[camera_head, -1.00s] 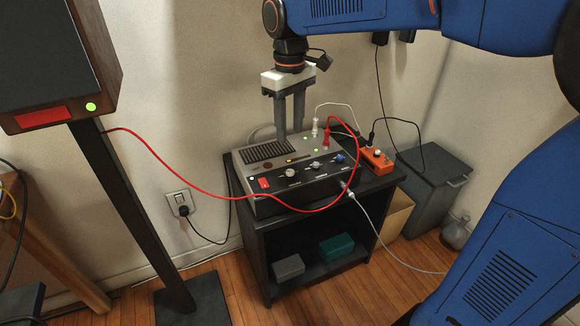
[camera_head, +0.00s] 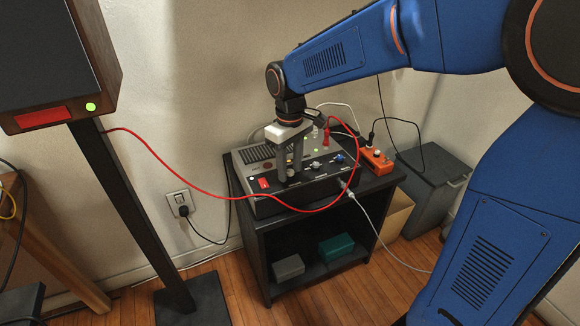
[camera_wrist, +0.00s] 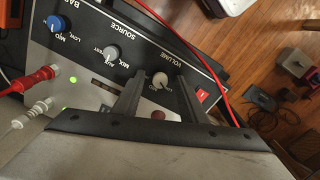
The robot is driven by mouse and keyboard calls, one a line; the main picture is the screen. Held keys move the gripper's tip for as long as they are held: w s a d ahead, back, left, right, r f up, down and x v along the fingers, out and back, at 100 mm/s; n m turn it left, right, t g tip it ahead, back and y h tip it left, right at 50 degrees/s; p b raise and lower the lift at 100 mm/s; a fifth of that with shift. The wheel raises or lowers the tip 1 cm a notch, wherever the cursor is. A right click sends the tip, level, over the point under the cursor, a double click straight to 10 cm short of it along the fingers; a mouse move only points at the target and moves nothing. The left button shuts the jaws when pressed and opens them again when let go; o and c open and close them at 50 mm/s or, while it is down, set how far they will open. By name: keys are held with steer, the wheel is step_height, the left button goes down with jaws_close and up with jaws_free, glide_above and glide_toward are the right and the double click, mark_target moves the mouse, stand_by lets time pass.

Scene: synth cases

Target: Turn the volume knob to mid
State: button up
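The amplifier (camera_head: 262,204) stands on a black shelf unit, its front panel facing the head camera. In the wrist view, the pale volume knob (camera_wrist: 160,80) sits beside the VOLUME label. Its pointer direction is too small to read surely. My gripper (camera_head: 289,177) points down at the front panel, one finger on each side of the knob. The wrist view shows my gripper (camera_wrist: 161,76) open, with a gap between each finger and the knob. In the head view the fingers partly hide the knob.
A grey source knob (camera_wrist: 112,52) and a blue knob (camera_wrist: 57,22) sit along the same panel. A red switch (camera_head: 264,183) is on the other side. A red cable (camera_head: 236,198) hangs across the amplifier front. An orange box (camera_head: 376,161) stands right of it.

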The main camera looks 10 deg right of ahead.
jaws_close()
stand_by(0.3)
steer(key=m, duration=0.5)
steer(key=shift+m, duration=0.4)
steer(key=m, duration=0.6)
stand_by(0.5)
jaws_free()
